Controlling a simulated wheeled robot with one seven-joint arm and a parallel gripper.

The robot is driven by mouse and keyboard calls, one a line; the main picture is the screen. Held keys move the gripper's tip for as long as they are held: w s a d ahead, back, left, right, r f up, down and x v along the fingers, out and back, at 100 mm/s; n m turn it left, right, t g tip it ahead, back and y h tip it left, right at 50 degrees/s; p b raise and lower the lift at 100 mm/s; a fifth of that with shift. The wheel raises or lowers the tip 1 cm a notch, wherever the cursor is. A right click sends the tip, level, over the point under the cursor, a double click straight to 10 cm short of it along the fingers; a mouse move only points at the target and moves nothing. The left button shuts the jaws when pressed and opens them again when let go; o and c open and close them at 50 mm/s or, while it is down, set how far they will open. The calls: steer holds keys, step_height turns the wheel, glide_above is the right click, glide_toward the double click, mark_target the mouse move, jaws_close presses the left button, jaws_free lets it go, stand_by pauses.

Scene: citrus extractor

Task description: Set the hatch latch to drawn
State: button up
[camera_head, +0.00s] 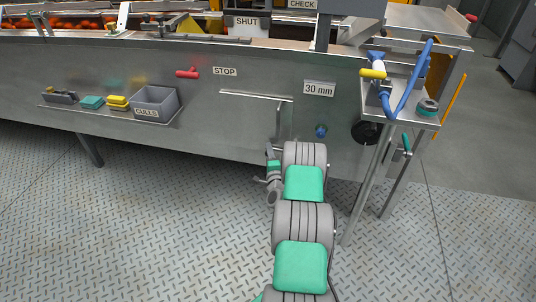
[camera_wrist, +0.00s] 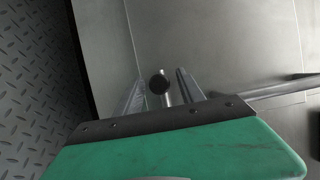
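A round black knob (camera_wrist: 158,85) on a short pale metal stem stands out from the grey steel panel in the wrist view, close to a seam. It looks like the hatch latch; how far its pin is drawn I cannot tell. My gripper (camera_wrist: 161,78) is open, with one finger on each side of the knob and gaps visible on both sides. In the head view my gripper (camera_head: 272,168) is low at the machine's front panel, partly behind my arm. The knob is hidden there.
A steel bar (camera_wrist: 270,88) runs to the right of the fingers. In the head view, a blue knob (camera_head: 321,131) sits right of my wrist, a red handle (camera_head: 188,73) by the STOP label, and a grey CULLS bin (camera_head: 154,103) on a shelf. The plate floor (camera_head: 150,220) is clear.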

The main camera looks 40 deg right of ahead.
steer(key=shift+s, duration=0.1)
steer(key=v, duration=0.7)
steer(key=shift+s+a, duration=0.15)
steer(key=shift+s, duration=0.15)
